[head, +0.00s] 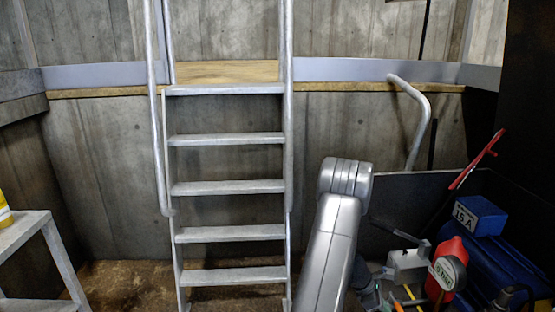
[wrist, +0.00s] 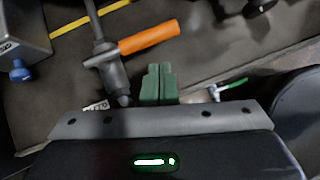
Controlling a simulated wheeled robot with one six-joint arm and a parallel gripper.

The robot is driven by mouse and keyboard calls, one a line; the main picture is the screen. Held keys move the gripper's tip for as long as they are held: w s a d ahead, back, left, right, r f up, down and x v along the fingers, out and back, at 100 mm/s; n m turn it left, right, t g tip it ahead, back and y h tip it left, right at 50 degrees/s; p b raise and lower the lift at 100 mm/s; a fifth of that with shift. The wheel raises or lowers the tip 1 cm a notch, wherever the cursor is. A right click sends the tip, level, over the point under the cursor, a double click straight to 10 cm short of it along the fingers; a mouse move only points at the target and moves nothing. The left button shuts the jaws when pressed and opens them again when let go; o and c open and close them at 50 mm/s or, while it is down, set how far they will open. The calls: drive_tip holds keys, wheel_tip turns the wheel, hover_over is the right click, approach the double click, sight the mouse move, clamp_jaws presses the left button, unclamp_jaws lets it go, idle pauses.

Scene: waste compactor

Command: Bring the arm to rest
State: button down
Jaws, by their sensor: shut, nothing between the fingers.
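My arm (head: 339,232) rises from the bottom of the head view, a little right of the middle, with its grey elbow bent at the top. My gripper (wrist: 159,72) shows in the wrist view. Its two green fingers lie side by side, shut with nothing between them. They are over a dark surface with tools, just below an orange handle (wrist: 150,37); I cannot tell the height between them. In the head view I cannot make out the fingers.
A metal ladder (head: 228,190) stands against the concrete wall. A step stool (head: 28,232) is at the left. At the right is a dark bin (head: 415,190) with a red bottle (head: 447,270), a blue box (head: 479,215) and tools. Floor before the ladder is clear.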

drive_tip(key=shift+w+a+r+m+g+y+p, duration=0.15)
drive_tip(key=shift+w+a+m+g+p, duration=0.35)
drive_tip(key=shift+p, duration=0.55)
drive_tip(key=shift+w+a+r+m+g+y+p, duration=0.15)
drive_tip(key=shift+w+a+m+g+p, duration=0.1)
drive_tip(key=shift+m+p, duration=0.6)
drive_tip(key=shift+w+a+f+m+g+p, duration=0.15)
drive_tip(key=shift+w+a+m+g+p, duration=0.35)
drive_tip(key=shift+w+a+p, duration=0.45)
drive_tip(key=shift+s+a+b, duration=0.15)
drive_tip(key=shift+a+b, duration=0.05)
drive_tip(key=shift+b, duration=0.1)
